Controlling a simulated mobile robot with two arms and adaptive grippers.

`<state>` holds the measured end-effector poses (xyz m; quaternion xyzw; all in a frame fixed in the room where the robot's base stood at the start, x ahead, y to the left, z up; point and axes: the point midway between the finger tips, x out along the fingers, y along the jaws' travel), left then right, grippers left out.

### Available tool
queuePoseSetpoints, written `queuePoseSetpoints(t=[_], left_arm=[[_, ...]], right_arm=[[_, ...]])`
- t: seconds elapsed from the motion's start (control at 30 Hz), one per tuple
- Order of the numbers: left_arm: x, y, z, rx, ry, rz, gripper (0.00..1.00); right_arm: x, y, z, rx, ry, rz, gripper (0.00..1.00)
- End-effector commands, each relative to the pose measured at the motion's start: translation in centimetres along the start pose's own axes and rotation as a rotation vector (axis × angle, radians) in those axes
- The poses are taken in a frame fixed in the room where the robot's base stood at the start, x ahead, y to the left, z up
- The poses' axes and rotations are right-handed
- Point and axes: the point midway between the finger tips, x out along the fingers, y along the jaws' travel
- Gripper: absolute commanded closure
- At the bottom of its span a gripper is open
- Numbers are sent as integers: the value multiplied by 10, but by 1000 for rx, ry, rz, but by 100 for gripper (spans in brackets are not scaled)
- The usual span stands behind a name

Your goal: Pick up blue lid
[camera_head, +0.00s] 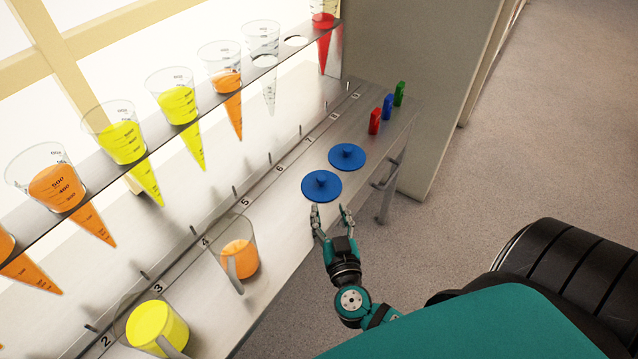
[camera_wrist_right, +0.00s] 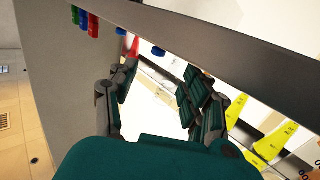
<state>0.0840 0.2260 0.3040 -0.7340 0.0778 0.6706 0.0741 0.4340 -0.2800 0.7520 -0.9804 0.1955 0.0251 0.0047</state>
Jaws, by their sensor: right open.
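Two blue lids with small knobs lie on the lower shelf in the head view. The nearer blue lid (camera_head: 321,187) is by the shelf's front edge, and the farther blue lid (camera_head: 347,156) lies just beyond it, to the upper right. My right gripper (camera_head: 331,209) is open and empty, just in front of the nearer lid, with its fingers pointing at it and apart from it. In the right wrist view the open fingers (camera_wrist_right: 160,95) show, and a blue lid (camera_wrist_right: 158,50) shows only as a small edge. My left gripper is not in view.
The shelf (camera_head: 275,212) also bears a pitcher with orange juice (camera_head: 239,259) and one with yellow juice (camera_head: 157,326). Red (camera_head: 374,121), blue (camera_head: 388,106) and green (camera_head: 399,93) small items stand at its far end. Several cone-shaped cups hang in the upper rack.

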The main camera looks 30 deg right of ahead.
Motion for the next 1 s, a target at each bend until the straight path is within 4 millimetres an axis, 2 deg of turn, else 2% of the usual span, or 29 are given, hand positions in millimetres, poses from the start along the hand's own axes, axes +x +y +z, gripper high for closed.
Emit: queuePoseSetpoints(t=[0.1,0.2,0.47,0.7,0.8,1.0], left_arm=[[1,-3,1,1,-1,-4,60],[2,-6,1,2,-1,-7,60],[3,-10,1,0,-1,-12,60],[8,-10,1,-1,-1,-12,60],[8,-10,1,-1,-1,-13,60],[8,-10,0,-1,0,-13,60]], right_arm=[[26,0,-1,0,4,0,51],[40,0,0,0,2,-1,51],[59,1,-2,-1,2,0,51],[94,2,-6,0,2,-1,51],[101,2,-6,1,1,-1,51],[103,2,-6,0,0,-1,51]])
